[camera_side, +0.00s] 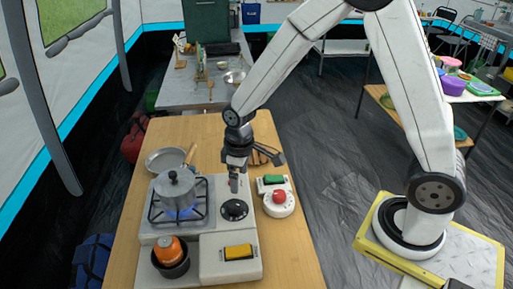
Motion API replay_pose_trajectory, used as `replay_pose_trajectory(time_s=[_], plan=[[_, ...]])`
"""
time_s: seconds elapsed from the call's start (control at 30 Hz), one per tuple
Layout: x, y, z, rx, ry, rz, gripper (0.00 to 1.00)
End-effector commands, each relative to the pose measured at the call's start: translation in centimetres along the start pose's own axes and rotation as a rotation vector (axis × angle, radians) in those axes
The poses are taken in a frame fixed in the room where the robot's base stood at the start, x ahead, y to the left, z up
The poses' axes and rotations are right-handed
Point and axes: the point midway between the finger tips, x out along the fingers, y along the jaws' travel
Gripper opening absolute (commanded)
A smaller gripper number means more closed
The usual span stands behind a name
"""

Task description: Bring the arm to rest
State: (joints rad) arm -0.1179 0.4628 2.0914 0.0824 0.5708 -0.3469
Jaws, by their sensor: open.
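My gripper (234,184) points down above the right part of the stove unit (207,208), close behind the black knob (234,209). The jaws are open and I see nothing between them. I cannot tell whether a fingertip touches the unit. My white arm reaches in from its yellow-edged base on the right and bends over the wooden table (294,263).
A grey pot (174,188) stands on the burner over a blue flame. A pan (165,159) lies behind it. An orange item (167,249) sits in a black cup (171,266). A control box with a red button (279,196) stands right of the knob.

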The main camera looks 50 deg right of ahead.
Motion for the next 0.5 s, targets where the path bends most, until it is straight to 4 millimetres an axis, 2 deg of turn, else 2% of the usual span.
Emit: replay_pose_trajectory(time_s=[0.3,0.5], plan=[[-3.4,0.9,5.1,0.188,0.098,0.051,0.94],[-4.8,1.0,8.6,0.307,0.162,0.075,0.94]])
